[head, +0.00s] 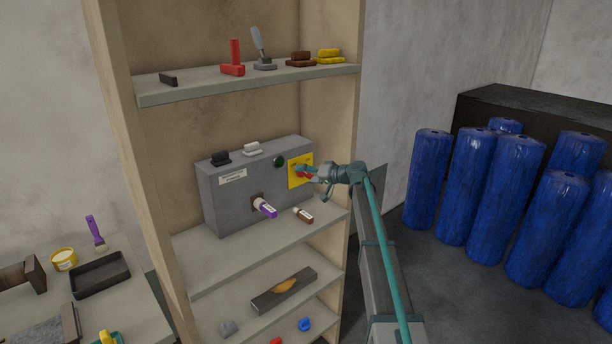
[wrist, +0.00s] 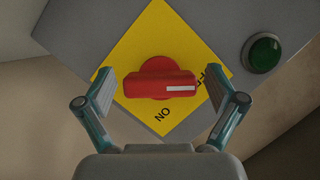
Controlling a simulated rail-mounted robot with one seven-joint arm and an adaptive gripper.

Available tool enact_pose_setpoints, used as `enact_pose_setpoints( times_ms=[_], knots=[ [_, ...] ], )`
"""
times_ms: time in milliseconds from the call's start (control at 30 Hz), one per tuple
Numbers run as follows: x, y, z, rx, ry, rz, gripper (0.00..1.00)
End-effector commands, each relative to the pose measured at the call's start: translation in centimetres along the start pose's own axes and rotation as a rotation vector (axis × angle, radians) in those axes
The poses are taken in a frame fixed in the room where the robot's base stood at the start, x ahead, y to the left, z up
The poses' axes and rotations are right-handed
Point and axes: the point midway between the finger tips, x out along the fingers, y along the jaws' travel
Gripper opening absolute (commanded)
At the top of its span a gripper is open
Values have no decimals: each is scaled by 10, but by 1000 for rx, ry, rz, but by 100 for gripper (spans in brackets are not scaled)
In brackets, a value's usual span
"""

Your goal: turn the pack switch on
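The pack switch is a red rotary handle (wrist: 160,85) on a yellow plate (wrist: 158,30) on the front of a grey box (head: 228,204). The plate reads ON and a partly covered word that looks like OFF. The handle's white mark is at its right end in the wrist view, on the side of the partly covered word. My gripper (wrist: 160,92) is open, one finger on each side of the handle, with gaps to both ends. In the head view my gripper (head: 305,172) is at the yellow plate (head: 293,180) and partly hides the red handle.
A green round button (wrist: 262,53) sits near the plate. A purple-tagged piece (head: 264,208) sticks out of the box front, and a brown-tagged piece (head: 303,215) is below the plate. The shelf above (head: 205,88) holds small objects. Blue rolls (head: 430,180) stand at right.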

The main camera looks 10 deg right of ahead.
Motion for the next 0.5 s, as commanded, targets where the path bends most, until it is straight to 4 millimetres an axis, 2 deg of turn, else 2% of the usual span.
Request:
enact_pose_setpoints(
  times_ms=[33,200,300,500],
  knots=[
    [0,0,0,0,0,0,80],
    [0,0,0,0,0,0,51],
    [0,0,0,0,0,0,38],
    [0,1,0,13,0,-6,38]
  ],
)
